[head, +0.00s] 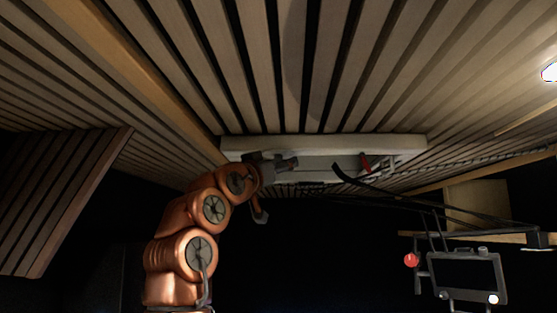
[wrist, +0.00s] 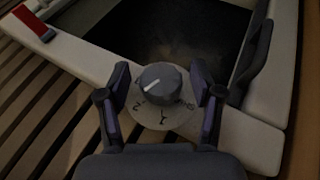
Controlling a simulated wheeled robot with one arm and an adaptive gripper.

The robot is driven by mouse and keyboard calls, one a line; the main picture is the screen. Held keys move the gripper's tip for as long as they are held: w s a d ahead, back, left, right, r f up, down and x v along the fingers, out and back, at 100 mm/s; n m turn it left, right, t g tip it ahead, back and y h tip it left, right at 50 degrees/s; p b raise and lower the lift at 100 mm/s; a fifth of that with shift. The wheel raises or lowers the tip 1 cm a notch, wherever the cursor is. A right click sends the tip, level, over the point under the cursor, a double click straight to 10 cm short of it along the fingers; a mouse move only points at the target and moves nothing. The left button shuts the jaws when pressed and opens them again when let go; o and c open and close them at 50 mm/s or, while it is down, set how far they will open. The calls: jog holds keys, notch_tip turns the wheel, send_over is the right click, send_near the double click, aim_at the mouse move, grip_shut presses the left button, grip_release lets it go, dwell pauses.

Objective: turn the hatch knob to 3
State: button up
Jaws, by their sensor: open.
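The hatch knob (wrist: 160,84) is a round grey knob with a white pointer line, set on a pale dial (wrist: 163,119) in the wrist view. The line points left and slightly down, beyond the printed 2. A 1 shows at the bottom and blurred marks at lower right; no 3 is readable. My gripper (wrist: 160,80) is open, its fingers on either side of the knob with small apparent gaps; contact cannot be told. In the head view, my gripper (head: 280,163) is up at the white hatch frame (head: 400,142), and the knob cannot be made out.
The hatch opening (wrist: 165,40) is dark, inside a pale frame. A red part (wrist: 32,22) sits on the frame. Slatted ceiling (head: 330,70) surrounds the hatch. Dark cables (head: 390,192) hang to its right, and a monitor (head: 465,275) stands at lower right.

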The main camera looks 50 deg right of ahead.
jog(key=shift+d, duration=0.1)
jog(key=c, duration=1.2)
jog(key=shift+o, duration=0.2)
